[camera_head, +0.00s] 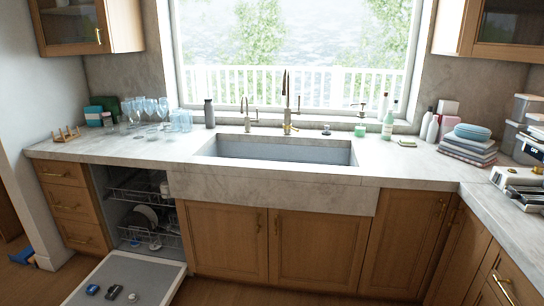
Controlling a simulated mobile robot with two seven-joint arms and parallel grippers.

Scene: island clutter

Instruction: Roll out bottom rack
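The dishwasher stands open under the counter at the left, its door (128,277) folded down level near the floor. The bottom rack (168,239) is inside the dishwasher cavity, with a dark plate (146,216) and a few small items in it. The upper rack (137,196) is also inside, above it, with a light cup-like item at its right. Neither of my grippers shows in the head view.
Wooden drawers (73,205) stand left of the dishwasher and cabinet doors (226,243) to its right. The counter (118,150) above carries several glasses (150,108). Wooden floor (235,294) shows in front, right of the dishwasher door.

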